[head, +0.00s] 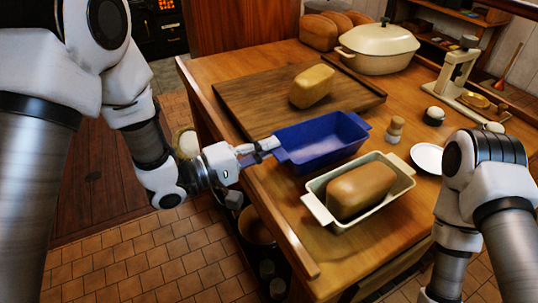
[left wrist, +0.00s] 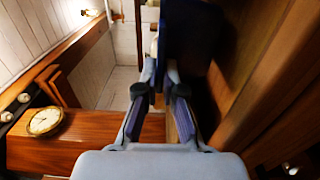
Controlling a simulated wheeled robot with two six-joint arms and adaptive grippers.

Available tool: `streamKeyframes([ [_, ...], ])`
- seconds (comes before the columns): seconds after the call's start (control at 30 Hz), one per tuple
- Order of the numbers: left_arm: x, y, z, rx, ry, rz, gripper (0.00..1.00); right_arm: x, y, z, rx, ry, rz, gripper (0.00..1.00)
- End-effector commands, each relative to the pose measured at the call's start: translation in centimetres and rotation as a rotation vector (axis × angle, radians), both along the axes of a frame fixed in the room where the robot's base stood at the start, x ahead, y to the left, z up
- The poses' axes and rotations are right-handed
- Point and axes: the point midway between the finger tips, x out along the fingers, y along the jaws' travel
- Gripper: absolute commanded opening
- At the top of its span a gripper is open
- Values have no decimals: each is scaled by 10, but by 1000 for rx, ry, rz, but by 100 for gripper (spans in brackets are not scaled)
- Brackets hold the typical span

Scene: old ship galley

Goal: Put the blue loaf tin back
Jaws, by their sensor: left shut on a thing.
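The blue loaf tin (head: 322,152) is upright and empty at the left side of the wooden table. My left gripper (head: 268,147) is shut on the handle at its left end. I cannot tell whether the tin rests on the table or hangs just above it. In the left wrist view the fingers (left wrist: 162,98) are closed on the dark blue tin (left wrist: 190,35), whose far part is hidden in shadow. My right arm shows at the right of the head view, but its gripper is out of sight.
A cream loaf tin (head: 318,210) holding a brown loaf (head: 360,190) stands close in front. Behind lies a wooden board (head: 240,100) with a pale loaf (head: 312,86). A small wooden shaker (head: 394,130) and a white plate (head: 427,158) are to the right.

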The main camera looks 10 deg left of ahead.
Motion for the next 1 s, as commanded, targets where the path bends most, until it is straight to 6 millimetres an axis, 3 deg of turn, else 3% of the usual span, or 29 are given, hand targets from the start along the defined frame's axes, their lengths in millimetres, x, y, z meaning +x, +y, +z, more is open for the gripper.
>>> streamKeyframes([
  [0.1, 0, 0, -17, -1, 1, 1, 0, 0, 0, -3, 0, 0, 0, 64],
  [0.4, 0, 0, -19, -1, -1, 0, 0, 0, 0, -3, 0, 0, 0, 64],
  [0.5, 0, 0, -19, 0, 0, 0, 32, 0, 0, -3, 0, 0, 0, 64],
  [0.87, 0, 1, -15, 0, 0, 1, 32, 0, 0, -2, 0, 0, 0, 64],
  [1.0, -11, 18, -16, -4, 4, 6, 32, 0, 0, -3, 0, 0, 0, 64],
])
